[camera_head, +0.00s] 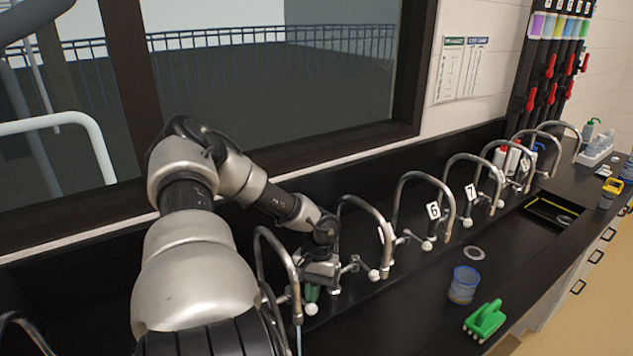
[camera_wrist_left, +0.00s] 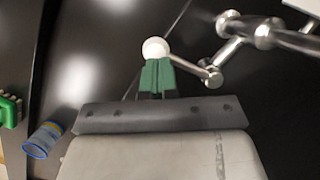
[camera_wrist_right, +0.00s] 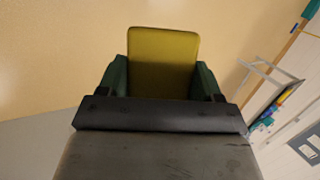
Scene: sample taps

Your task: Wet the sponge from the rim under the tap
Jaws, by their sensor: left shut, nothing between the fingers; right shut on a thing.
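A yellow-olive sponge (camera_wrist_right: 163,48) is held between the green fingers of my right gripper (camera_wrist_right: 162,68) in the right wrist view. Neither shows in the head view. My left gripper (camera_head: 312,292) is shut and empty, its green fingertips at the white knob (camera_head: 311,309) of a tap. In the left wrist view the fingertips (camera_wrist_left: 157,66) are right at the white knob (camera_wrist_left: 156,48); I cannot tell whether they touch. The curved tap (camera_head: 283,252) stands beside the gripper. A thin pale streak, seemingly water, runs down from its spout.
More curved taps (camera_head: 440,180) line the bench to the right, some with number tags. A blue-rimmed cup (camera_head: 464,285), a green brush (camera_head: 485,320) and a grey ring (camera_head: 474,253) are on the black bench (camera_head: 400,310). Floor shows behind the sponge.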

